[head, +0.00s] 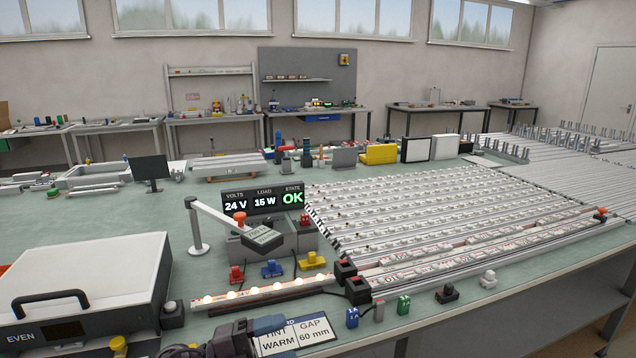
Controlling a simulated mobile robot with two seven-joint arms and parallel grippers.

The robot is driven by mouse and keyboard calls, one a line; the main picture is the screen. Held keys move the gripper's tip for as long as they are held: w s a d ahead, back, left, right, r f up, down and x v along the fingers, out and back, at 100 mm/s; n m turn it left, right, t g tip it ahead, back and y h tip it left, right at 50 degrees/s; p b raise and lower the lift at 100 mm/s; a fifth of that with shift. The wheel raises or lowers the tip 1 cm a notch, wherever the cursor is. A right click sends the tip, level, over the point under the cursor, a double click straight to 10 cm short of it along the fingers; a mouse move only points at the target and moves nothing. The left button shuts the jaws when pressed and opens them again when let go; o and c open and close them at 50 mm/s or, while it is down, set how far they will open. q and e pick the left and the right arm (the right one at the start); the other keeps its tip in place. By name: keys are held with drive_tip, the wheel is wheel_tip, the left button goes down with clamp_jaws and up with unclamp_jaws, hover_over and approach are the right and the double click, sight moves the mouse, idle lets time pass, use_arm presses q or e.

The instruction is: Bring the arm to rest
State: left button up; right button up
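A white swing arm (222,219) runs from an upright post (195,228) on the green bench down to the right. Its far end carries an orange knob (239,217) and a dark head (262,238) with a small lit screen. The head is over or beside a grey block below the display (262,199), which reads 24 V, 15 W and OK; I cannot tell whether they touch. A dark part at the bottom edge may be my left gripper (232,338); its fingers cannot be made out. My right gripper is not in view.
A lit light strip (262,292) lies in front, with red, blue and yellow connectors (271,269) behind it. A card (294,336) reads TINT WARM, GAP 60 mm. A large grey case (85,285) stands left. Rows of light bars (440,215) fill the right.

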use_arm(q)
drive_tip(key=s+a+f+n+t+y, duration=0.3)
drive_tip(key=a+f+n+t+y, duration=0.35)
drive_tip(key=n, duration=0.35)
drive_tip(key=s+a+f+n+t+y, duration=0.2)
drive_tip(key=a+f+n+t+y, duration=0.45)
drive_tip(key=n, duration=0.35)
drive_tip(key=s+a+f+n+g+y, duration=0.3)
drive_tip(key=s+a+f+n, duration=0.1)
drive_tip(key=s+f, duration=0.3)
drive_tip(key=s+a+f+n+g+y, duration=0.3)
drive_tip(key=s+a+f+n+g, duration=0.1)
drive_tip(key=s+f, duration=0.3)
drive_tip(key=shift+s+f+y, duration=0.2)
drive_tip(key=shift+s+y, duration=0.1)
drive_tip(key=shift+s, duration=0.55)
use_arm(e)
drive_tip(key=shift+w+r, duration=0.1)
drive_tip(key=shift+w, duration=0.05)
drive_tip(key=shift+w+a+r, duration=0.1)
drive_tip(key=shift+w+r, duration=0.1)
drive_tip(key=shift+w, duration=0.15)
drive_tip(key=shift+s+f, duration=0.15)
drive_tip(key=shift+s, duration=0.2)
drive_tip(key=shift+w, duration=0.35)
